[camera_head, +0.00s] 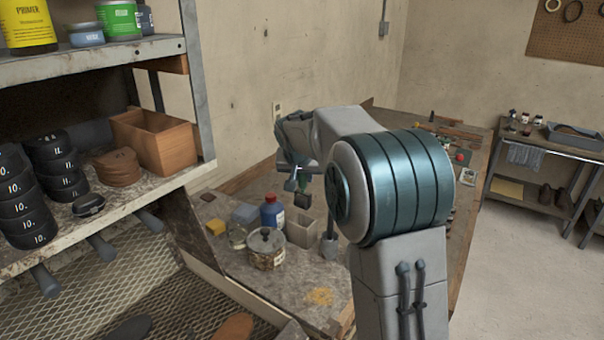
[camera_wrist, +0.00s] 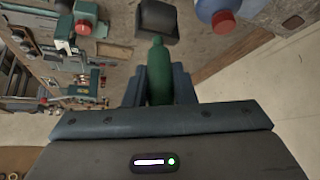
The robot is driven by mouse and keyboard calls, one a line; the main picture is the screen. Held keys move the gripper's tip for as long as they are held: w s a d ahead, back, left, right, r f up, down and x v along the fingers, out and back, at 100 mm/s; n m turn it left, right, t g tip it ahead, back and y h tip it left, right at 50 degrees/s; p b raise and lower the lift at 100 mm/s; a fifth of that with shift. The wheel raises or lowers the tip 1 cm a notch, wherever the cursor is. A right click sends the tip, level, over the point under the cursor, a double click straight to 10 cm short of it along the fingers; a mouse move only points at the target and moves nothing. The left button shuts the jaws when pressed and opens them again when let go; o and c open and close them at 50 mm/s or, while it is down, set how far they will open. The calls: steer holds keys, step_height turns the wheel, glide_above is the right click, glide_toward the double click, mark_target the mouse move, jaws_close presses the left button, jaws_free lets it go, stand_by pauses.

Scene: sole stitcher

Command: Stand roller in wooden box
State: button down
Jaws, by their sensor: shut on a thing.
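My gripper (camera_wrist: 158,88) is shut on the green handle, with one finger on each side. The wooden box (camera_head: 165,152) stands on the shelf at the left, open at the top. My gripper is to the right of the box and apart from it. The inside bottom of the box is hidden.
On the shelf, brown discs (camera_head: 117,167) and stacked black rolls (camera_head: 52,160) stand left of the box. A metal shelf post (camera_head: 197,80) rises at its right. A blue bottle (camera_head: 272,213), a lidded pot (camera_head: 266,249) and a grey container (camera_head: 300,232) crowd the bench below my gripper.

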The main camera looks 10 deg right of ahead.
mark_target(302, 202)
steer(key=shift+f+b, duration=3)
steer(key=shift+f, duration=1.6)
steer(key=c, duration=1.1)
jaws_free()
steer(key=b+v, duration=0.1)
steer(key=v, duration=1.3)
steer(key=shift+b, duration=0.3)
steer(key=shift+w, duration=0.1)
steer(key=s+f+n+g, duration=0.1)
steer(key=s+f, duration=0.4)
steer(key=s, duration=0.5)
steer(key=s+d+f+n+g+y, duration=0.1)
steer(key=s+f, duration=0.4)
steer(key=s, duration=0.5)
steer(key=s+d+f+n+g+y, duration=0.1)
steer(key=s+f, duration=0.4)
steer(key=s, duration=0.6)
steer(key=shift+d+f+n+g, duration=0.25)
steer(key=shift+f+n+g, duration=0.05)
steer(key=shift+f+n, duration=0.1)
